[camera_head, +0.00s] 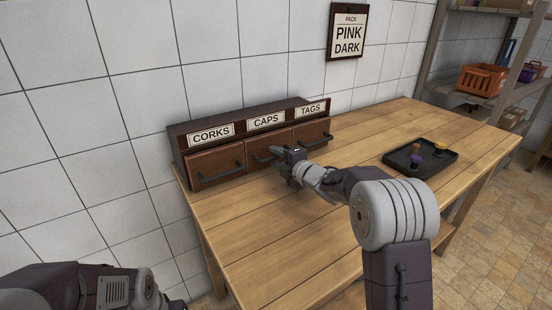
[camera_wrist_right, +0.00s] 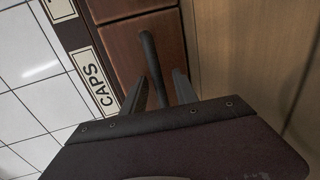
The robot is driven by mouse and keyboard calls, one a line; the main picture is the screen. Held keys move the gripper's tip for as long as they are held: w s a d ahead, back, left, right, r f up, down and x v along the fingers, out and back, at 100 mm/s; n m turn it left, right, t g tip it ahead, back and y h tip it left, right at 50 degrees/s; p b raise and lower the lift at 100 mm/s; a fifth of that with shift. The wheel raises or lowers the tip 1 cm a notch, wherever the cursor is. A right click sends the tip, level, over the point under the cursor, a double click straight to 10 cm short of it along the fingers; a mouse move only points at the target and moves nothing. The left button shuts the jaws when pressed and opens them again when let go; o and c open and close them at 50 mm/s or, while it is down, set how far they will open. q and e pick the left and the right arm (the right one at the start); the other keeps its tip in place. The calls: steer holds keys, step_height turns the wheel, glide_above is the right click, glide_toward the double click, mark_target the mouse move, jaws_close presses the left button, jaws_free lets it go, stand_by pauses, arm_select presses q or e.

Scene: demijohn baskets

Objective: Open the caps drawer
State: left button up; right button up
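The caps drawer (camera_wrist_right: 138,48) is the middle brown wooden drawer of a low three-drawer unit, under the label CAPS (camera_head: 266,121). Its front looks flush with its neighbours, though my right gripper hides part of it in the head view. My right gripper (camera_head: 272,153) is at this drawer, coming from the front right. In the right wrist view its two fingers (camera_wrist_right: 158,90) are apart, with the dark bar handle (camera_wrist_right: 150,60) running between them. I cannot tell whether either finger touches the handle. My left arm shows at the lower left of the head view; its fingers are out of frame.
The corks drawer (camera_head: 205,170) is on the left and the tags drawer (camera_head: 317,130) on the right, each with a bar handle. A black tray (camera_head: 408,168) with small items lies farther right on the wooden table (camera_head: 260,225). The tabletop before the drawers is otherwise clear.

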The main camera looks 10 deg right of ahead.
steer(key=shift+w, duration=0.2)
jaws_close()
stand_by(1.3)
